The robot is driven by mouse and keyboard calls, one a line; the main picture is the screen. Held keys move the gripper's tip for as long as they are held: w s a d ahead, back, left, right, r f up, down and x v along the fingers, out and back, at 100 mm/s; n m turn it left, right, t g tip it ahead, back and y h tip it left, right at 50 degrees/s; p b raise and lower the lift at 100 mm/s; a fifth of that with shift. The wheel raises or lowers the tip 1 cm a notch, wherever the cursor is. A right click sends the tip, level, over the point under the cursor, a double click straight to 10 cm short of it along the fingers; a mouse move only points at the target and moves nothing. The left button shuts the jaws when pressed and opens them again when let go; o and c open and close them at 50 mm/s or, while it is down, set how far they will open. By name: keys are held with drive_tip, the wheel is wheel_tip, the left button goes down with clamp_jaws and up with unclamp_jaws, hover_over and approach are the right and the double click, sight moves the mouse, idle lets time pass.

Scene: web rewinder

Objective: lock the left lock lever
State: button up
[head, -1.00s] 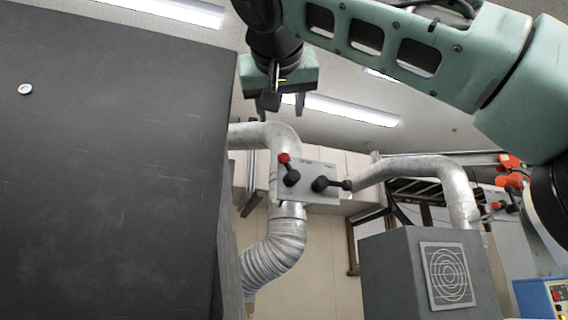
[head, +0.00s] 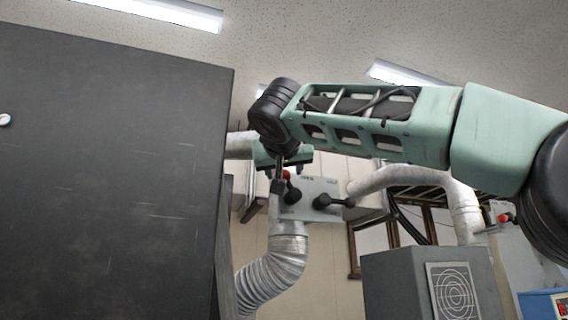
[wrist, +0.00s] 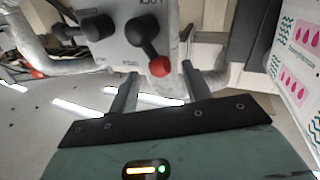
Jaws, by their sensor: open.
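The left lock lever (head: 292,195) has a black hub and a red knob, and sits on a light grey plate (head: 312,187). Its arm points up in the head view. In the wrist view, which is upside down, its red knob (wrist: 159,66) shows between my fingertips. The right lever (head: 325,201) is black and points sideways; in the wrist view it is the left lever (wrist: 98,27). My gripper (head: 287,178) is open and empty at the knob, and it partly hides the left lever in the head view. I cannot tell if the fingers touch the knob.
A large dark panel (head: 110,170) fills the left of the head view. Silver ducts (head: 275,262) run below and right of the plate. A grey cabinet (head: 400,285) stands lower right. In the wrist view, a white sign with pink drops (wrist: 298,60) is at the right.

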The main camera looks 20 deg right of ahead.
drive_tip(key=shift+x, duration=0.9)
drive_tip(key=c, duration=1)
drive_tip(key=shift+f, duration=0.1)
wheel_tip(320, 180, down, 6)
drive_tip(key=a+n+t+y+b, duration=0.1)
drive_tip(key=n+t+y+b, duration=0.2)
drive_tip(key=n+b, duration=1.1)
drive_tip(key=shift+a+n+t+y, duration=0.4)
drive_tip(key=shift+n+t, duration=0.5)
drive_tip(key=shift+n, duration=0.3)
